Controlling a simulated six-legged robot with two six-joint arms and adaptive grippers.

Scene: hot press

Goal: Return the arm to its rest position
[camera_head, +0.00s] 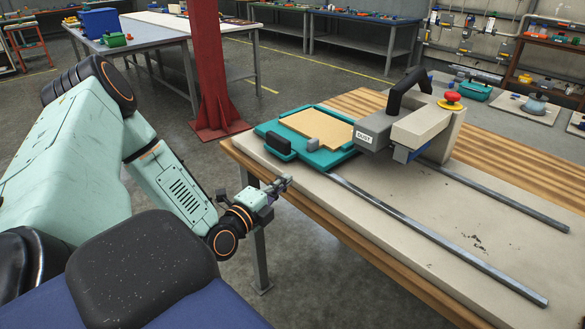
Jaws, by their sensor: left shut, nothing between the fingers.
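My left arm comes in from the left. Its gripper (279,186) is shut and empty, just off the near left edge of the wooden workbench (350,103), and apart from the press. The hot press stands on a pale base plate on the bench. Its grey head (373,131) with a black handle and a red button sits to the right of a teal tray (268,127). A flat tan sheet (318,127) lies in the tray. My right gripper is not in view.
Two metal rails (440,238) run along the base plate to the right. A red column (207,60) stands on the floor behind my left arm. Other tables with tools (155,38) are farther back. The floor between my arm and the bench is clear.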

